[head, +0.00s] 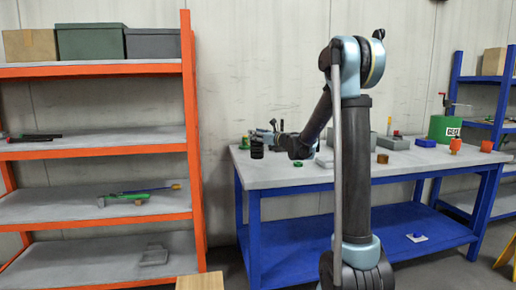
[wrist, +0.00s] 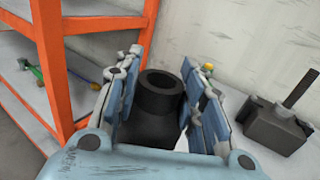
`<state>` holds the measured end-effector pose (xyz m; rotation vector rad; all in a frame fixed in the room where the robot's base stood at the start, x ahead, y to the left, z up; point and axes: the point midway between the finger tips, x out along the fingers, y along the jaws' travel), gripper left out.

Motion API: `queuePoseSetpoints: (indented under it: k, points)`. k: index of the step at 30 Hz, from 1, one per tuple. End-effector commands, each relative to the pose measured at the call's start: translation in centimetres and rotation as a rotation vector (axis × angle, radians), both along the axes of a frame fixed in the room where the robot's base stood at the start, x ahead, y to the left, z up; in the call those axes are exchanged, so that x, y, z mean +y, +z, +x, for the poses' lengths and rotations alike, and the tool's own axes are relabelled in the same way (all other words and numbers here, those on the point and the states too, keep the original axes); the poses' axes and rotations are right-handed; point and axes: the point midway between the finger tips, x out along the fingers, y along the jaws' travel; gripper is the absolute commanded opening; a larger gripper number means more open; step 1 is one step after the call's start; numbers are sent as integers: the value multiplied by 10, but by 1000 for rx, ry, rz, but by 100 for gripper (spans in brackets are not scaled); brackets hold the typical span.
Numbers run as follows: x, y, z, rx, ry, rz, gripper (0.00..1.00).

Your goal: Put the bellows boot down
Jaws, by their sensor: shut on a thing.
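The bellows boot is a black, ribbed, hollow cylinder (head: 257,148) at the left end of the blue-legged table (head: 262,180) in the head view. In the wrist view the boot (wrist: 155,112) stands between the two finger pads, its round open top facing up. My gripper (wrist: 158,105) is shut on it, with a blue-and-grey finger on either side. In the head view my gripper (head: 266,136) is small and partly merges with the boot. The boot's underside is hidden in the wrist view, and I cannot tell whether it touches the tabletop.
A green ring-like part (head: 298,164) lies on the table near the boot. An orange shelf rack (head: 190,140) stands left of the table. A dark block with a rod (wrist: 275,126) shows in the wrist view.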

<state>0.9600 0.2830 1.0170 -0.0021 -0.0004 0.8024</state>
Motion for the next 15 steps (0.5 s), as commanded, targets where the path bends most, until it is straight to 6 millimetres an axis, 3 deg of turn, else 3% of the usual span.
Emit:
queuePoseSetpoints:
  k: [9,15]
  points:
    - [0,-34,1,0,0,0,10]
    - [0,-44,0,0,0,0,10]
